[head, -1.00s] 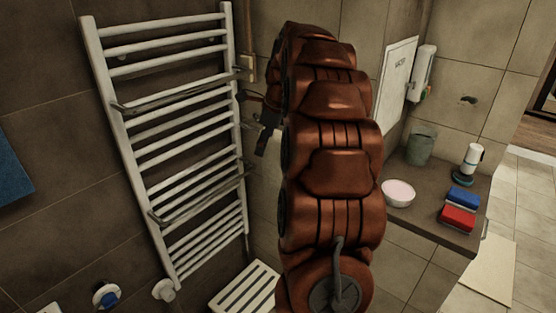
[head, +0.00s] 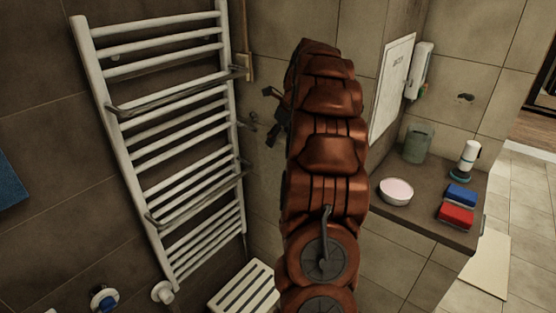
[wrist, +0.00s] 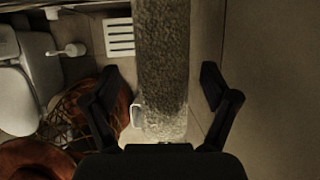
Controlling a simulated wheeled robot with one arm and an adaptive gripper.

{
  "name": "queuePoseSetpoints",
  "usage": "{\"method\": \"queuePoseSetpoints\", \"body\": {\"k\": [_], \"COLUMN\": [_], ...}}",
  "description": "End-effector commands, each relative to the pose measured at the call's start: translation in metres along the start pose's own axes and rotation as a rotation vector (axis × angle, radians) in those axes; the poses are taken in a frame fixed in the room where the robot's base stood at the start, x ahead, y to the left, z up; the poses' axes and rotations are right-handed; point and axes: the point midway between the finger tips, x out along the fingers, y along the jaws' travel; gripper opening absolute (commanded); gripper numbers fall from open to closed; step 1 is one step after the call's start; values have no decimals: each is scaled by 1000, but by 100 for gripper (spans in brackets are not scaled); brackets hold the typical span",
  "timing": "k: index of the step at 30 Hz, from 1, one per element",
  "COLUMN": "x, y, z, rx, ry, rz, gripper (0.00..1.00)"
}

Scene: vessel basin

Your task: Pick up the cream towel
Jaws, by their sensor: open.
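A long, rough-textured, grey-beige strip, which looks like the cream towel (wrist: 164,45), runs down the middle of the wrist view. It lies between the two spread fingers of my gripper (wrist: 160,72), with a gap on each side. A small pale loop (wrist: 136,115) shows at its lower left edge. In the head view my gripper (head: 274,112) is beside the tiled wall, right of the towel rack, with its jaws open and empty.
A white ladder rack (head: 165,125) stands at the left, bare, with protruding bars. A slatted white stool (head: 245,288) is below it. The counter (head: 425,215) at the right holds a bowl (head: 396,191), a cup and sponges. A toilet (wrist: 25,80) shows in the wrist view.

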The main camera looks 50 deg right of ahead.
Motion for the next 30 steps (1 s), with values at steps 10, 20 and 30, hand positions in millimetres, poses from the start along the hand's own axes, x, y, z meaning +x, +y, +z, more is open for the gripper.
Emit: {"method": "queuePoseSetpoints", "body": {"k": [10, 20, 30], "x": [39, 38, 41], "y": [-1, -2, -1], "z": [2, 2, 1], "rx": [-4, -4, -4], "ry": [3, 1, 2], "rz": [3, 2, 3], "gripper": [85, 85, 85]}}
